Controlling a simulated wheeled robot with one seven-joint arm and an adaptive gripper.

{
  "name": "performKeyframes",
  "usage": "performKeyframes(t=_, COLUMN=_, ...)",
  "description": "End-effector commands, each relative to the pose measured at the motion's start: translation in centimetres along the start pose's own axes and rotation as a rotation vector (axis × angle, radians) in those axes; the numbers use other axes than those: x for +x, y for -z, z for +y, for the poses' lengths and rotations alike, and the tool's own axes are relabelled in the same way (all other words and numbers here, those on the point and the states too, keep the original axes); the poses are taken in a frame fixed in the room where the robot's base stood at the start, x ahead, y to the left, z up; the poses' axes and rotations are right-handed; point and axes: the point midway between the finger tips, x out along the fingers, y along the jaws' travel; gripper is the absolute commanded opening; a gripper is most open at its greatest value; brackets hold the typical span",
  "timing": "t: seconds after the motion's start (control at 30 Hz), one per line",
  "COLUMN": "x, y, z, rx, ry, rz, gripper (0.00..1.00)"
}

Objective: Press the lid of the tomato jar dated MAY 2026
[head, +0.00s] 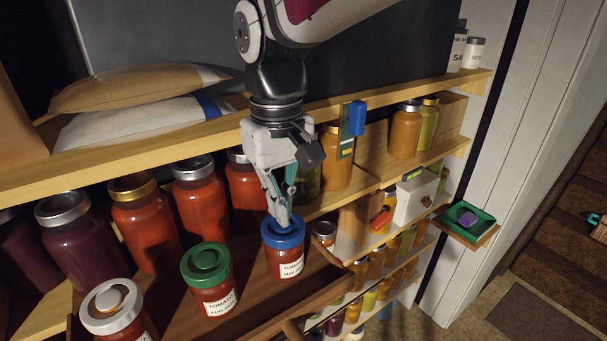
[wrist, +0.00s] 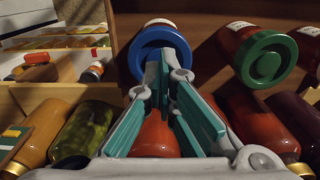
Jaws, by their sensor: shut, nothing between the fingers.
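A tomato jar with a blue lid (head: 283,234) stands upright on the pulled-out shelf; its label reads TOMATO and seems to start with MAY, the year too small to read. The blue lid (wrist: 178,39) is also in the wrist view. My gripper (head: 283,222) is shut and empty, pointing down with its fingertips at the blue lid; I cannot tell contact from a hair's gap.
Red and purple jars (head: 133,232) stand in a row behind. A wooden shelf edge (head: 200,138) runs above them near my wrist. Small jars fill lower shelves to the right (head: 375,265). A green tray (head: 466,222) sits at the right.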

Motion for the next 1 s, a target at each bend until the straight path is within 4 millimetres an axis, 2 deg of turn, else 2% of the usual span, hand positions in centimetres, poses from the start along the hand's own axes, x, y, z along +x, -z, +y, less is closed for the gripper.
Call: performKeyframes(t=1.0, x=1.2, y=0.0, z=0.0, rx=0.0, ry=0.0, rz=-0.001, gripper=0.0)
